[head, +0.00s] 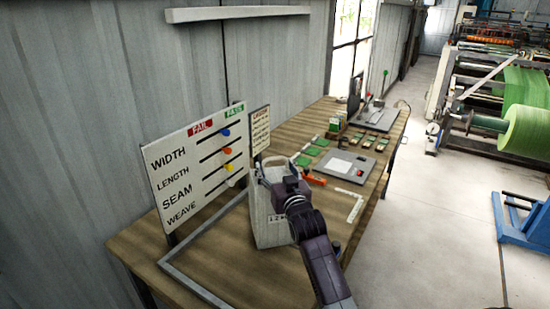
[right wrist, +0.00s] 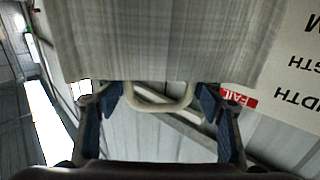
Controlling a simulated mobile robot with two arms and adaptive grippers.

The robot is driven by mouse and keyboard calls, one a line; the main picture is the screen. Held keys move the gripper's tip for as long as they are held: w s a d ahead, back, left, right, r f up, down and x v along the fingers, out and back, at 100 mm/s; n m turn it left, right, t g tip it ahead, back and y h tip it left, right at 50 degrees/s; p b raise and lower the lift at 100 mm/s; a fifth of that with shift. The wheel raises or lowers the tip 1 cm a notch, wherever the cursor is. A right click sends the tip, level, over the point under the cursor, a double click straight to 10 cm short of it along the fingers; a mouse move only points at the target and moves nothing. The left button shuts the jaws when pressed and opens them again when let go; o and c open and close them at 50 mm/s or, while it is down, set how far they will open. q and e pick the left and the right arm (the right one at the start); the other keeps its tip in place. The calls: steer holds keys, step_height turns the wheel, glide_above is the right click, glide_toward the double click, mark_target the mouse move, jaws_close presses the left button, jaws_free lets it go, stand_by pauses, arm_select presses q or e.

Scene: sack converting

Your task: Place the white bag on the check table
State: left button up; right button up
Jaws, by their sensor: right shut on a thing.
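The white bag (head: 268,218) is upright over the near part of the wooden check table (head: 245,263), inside a grey frame outline. I cannot tell whether its base touches the tabletop. My right gripper (head: 281,177) is at the bag's top and shut on it. In the right wrist view the bag (right wrist: 165,40) fills the upper middle, and its pale looped handle (right wrist: 160,104) shows between the fingers of the right gripper (right wrist: 160,92). My right arm hides part of the bag's right side. My left gripper is not in view.
A white board with WIDTH, LENGTH, SEAM and WEAVE sliders (head: 170,182) stands along the left table edge by the wall. Green samples (head: 313,151), a grey plate (head: 345,164) and a scale-like device (head: 374,118) sit farther back. A machine with green rolls (head: 528,130) stands right.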

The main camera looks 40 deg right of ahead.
steer(key=shift+r, duration=0.25)
steer(key=o, duration=1.8)
steer(key=shift+f, duration=0.35)
steer(key=shift+o, duration=1.3)
steer(key=shift+s+a+r, duration=0.1)
steer(key=shift+s, duration=0.05)
steer(key=shift+s+a+f, duration=0.15)
steer(key=shift+s+f, duration=0.05)
steer(key=shift+s, duration=0.35)
steer(key=b+v, duration=0.2)
steer(key=v, duration=0.8)
steer(key=shift+s+a+b, duration=0.2)
steer(key=shift+s+b, duration=0.15)
steer(key=shift+b, duration=0.05)
steer(key=shift+r, duration=0.15)
